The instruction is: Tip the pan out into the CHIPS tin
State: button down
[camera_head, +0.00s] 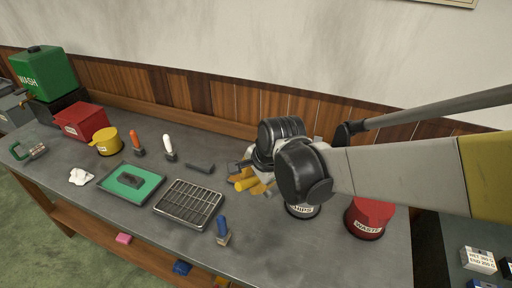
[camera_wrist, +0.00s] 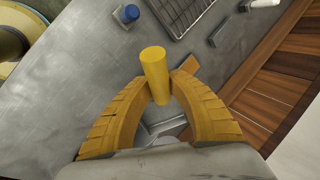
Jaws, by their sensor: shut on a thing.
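My gripper (camera_head: 255,184) is at the middle of the bench, just left of the CHIPS tin (camera_head: 303,211). In the wrist view its yellow fingers (camera_wrist: 157,90) are shut on a yellow cylinder (camera_wrist: 154,62), which sticks out beyond the fingertips. I cannot tell whether the cylinder is part of a pan. A brown block-like piece (camera_wrist: 189,64) shows beside it. The CHIPS tin is upright, with a white label; my arm hides its top. A small yellow pan-like vessel (camera_head: 106,141) with a label stands on the left of the bench, apart from my gripper.
A red WASTE tin (camera_head: 371,214) stands right of the CHIPS tin. A red box (camera_head: 80,121) and green WASH container (camera_head: 44,72) stand far left. Panelling borders the bench's back.

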jog(key=s+a+f+h+b, duration=0.1)
jog(key=a+f+h+b, duration=0.2)
jog(key=a+f+b, duration=0.1)
jog(key=shift+s+a+f+n+t+h+b, duration=0.15)
jog(key=shift+a+f+n+t+h+b, duration=0.2)
jog(key=shift+f, duration=0.55)
jog(key=shift+s+a+r+p, duration=0.15)
jog(key=shift+a+r+p, duration=0.55)
jog(key=shift+a+r, duration=0.3)
jog(key=shift+s+a+r+p, duration=0.15)
jog(key=shift+a+r+p, duration=0.55)
jog(key=shift+a+r, duration=0.3)
